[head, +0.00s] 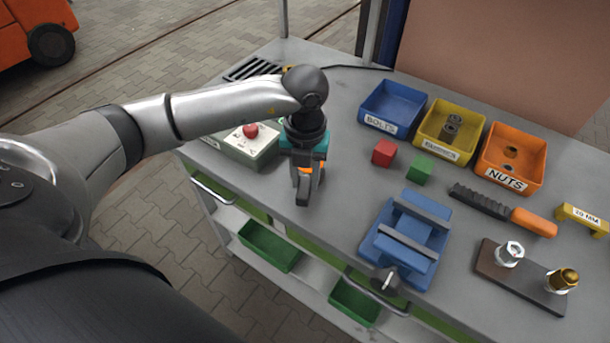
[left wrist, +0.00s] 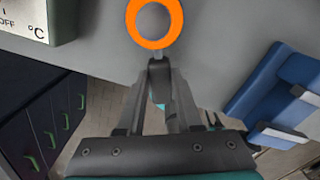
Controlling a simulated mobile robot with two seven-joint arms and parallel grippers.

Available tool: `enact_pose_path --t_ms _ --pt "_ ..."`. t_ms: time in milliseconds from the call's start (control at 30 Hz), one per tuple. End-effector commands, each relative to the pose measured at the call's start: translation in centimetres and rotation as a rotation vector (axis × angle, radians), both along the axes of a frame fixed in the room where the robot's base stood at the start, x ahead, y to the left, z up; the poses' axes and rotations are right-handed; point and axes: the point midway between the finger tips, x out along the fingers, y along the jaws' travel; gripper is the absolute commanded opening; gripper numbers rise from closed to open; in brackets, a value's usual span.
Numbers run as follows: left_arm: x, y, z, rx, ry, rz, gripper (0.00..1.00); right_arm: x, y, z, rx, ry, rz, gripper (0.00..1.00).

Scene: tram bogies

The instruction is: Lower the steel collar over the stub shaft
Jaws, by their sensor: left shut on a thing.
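My left gripper (head: 303,192) points down over the grey bench near its front edge, between the control box and the blue vise. Its fingers (left wrist: 158,72) are shut on a ring-shaped piece with an orange face, which I take to be the collar (left wrist: 135,28). Only a small orange part of the collar (head: 305,168) shows behind the fingers in the head view. The round area inside the ring is grey; I cannot tell whether it is bench or shaft top. I cannot clearly identify the stub shaft. My right gripper is not in view.
A control box (head: 250,147) with a red button stands left of the gripper. A blue vise (head: 408,240) is to the right. Red (head: 384,152) and green blocks (head: 419,169), bins (head: 391,108) and a brown plate (head: 495,275) with two fittings lie further right.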

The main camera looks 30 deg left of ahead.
Motion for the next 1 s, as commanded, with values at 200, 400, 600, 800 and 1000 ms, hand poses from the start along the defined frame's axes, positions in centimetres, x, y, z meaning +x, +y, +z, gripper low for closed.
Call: enact_pose_path --t_ms 200,400,600,800,1000 --pt "0.0 0.0 -0.2 -0.001 -0.001 0.000 0.47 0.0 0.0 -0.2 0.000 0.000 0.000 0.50" --pt "0.0 0.0 -0.2 0.000 0.000 0.000 0.69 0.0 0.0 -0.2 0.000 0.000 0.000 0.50" --pt "0.0 0.0 -0.3 0.000 0.002 0.000 0.69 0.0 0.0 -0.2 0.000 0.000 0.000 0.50" --pt "0.1 0.0 0.9 0.000 -0.001 0.001 0.69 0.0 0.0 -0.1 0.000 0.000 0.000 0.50" --pt "0.1 0.0 5.0 -0.001 -0.006 -0.001 0.69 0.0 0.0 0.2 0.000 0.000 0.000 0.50"
